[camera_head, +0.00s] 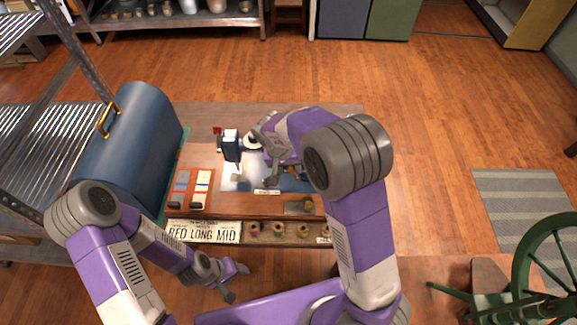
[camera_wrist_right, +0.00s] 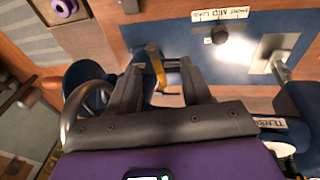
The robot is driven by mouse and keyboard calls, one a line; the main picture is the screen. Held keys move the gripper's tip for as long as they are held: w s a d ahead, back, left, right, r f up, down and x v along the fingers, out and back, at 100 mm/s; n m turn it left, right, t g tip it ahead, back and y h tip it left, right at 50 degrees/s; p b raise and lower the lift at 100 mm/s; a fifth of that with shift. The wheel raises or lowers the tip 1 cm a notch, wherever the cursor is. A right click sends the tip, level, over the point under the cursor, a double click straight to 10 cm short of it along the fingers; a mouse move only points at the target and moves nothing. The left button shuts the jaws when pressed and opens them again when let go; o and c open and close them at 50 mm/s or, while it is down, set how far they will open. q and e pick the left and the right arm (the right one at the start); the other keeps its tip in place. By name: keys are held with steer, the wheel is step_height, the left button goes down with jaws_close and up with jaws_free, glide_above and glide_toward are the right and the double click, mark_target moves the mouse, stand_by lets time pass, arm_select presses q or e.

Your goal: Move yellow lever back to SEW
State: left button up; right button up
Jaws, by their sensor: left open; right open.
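The yellow lever (camera_wrist_right: 156,68) shows in the right wrist view, between the two fingers of my open right gripper (camera_wrist_right: 163,70). I cannot tell whether a finger touches it. A small pale label lies beside it, too small to read. In the head view my right gripper (camera_head: 270,178) is over the sewing machine on the wooden bench, and its arm hides much of the machine and the lever. My left gripper (camera_head: 235,283) is open and empty, low in front of the bench.
A card reading RED LONG MID (camera_head: 203,232) is on the bench front beside a row of spools (camera_head: 278,230). Slider switches (camera_head: 190,188) are at the left. A blue case (camera_head: 135,140) stands further left. A green spinning wheel (camera_head: 548,265) is at the right.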

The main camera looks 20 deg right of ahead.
steer(key=shift+d, duration=0.1)
steer(key=d, duration=0.2)
steer(key=s+d, duration=0.1)
steer(key=d+f+b, duration=0.1)
steer(key=d, duration=0.1)
steer(key=shift+s+d, duration=0.3)
steer(key=shift+s, duration=0.1)
stand_by(1.0)
steer(key=shift+r, duration=0.1)
stand_by(0.3)
steer(key=shift+w+a+r+p, duration=0.2)
steer(key=shift+a+r+p, duration=0.15)
steer(key=shift+p, duration=0.05)
steer(key=shift+a, duration=0.1)
